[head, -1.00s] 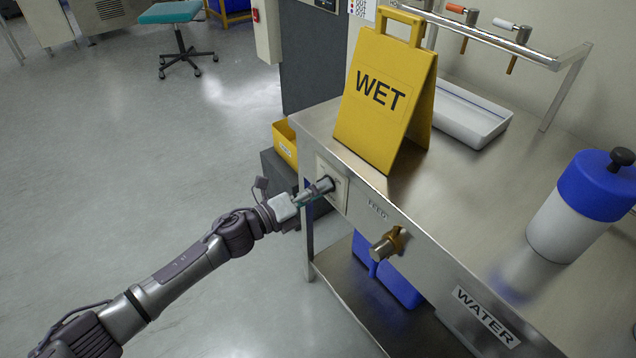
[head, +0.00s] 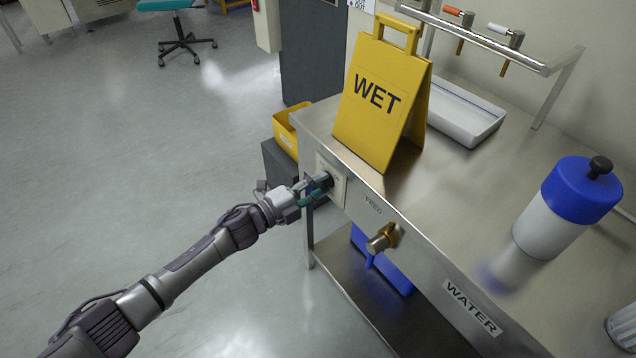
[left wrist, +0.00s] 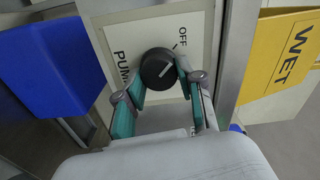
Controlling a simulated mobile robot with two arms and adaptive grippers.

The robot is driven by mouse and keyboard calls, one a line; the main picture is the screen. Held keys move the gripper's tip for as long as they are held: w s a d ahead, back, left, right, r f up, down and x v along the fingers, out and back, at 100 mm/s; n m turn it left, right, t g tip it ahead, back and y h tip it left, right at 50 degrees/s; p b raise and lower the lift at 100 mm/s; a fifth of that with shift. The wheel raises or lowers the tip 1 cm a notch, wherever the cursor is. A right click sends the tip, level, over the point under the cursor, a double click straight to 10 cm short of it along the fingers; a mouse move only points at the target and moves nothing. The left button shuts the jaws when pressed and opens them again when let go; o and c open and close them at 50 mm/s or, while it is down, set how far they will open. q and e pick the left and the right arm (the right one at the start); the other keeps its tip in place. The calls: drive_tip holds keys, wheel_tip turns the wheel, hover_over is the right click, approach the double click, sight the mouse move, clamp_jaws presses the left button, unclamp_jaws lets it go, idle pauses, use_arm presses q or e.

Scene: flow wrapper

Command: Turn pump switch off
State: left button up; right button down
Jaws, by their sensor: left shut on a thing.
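The pump switch is a round black knob (left wrist: 158,68) on a pale plate (left wrist: 110,40) marked "OFF" and "PUMP" in the left wrist view. The plate (head: 338,188) is on the front of the steel bench near its left corner in the head view. A light line on the knob slants toward the "OFF" side; whether it meets the mark there I cannot tell. My left gripper (head: 318,187) reaches the knob, and its teal-padded fingers (left wrist: 158,88) are shut on the knob's two sides. My right gripper is not in view.
A yellow "WET" sign (head: 375,105) stands on the bench above the switch. A brass-coloured valve (head: 385,238) sticks out right of the switch, under "FEED". A blue-lidded bottle (head: 560,210) and a white tray (head: 465,112) are on the bench.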

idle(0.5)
use_arm(q)
drive_tip(key=o, duration=1.1)
drive_tip(key=shift+o, duration=0.2)
drive_tip(key=shift+a, duration=0.1)
drive_tip(key=shift+s+a, duration=0.2)
drive_tip(key=shift+a, duration=0.1)
drive_tip(key=v, duration=1.1)
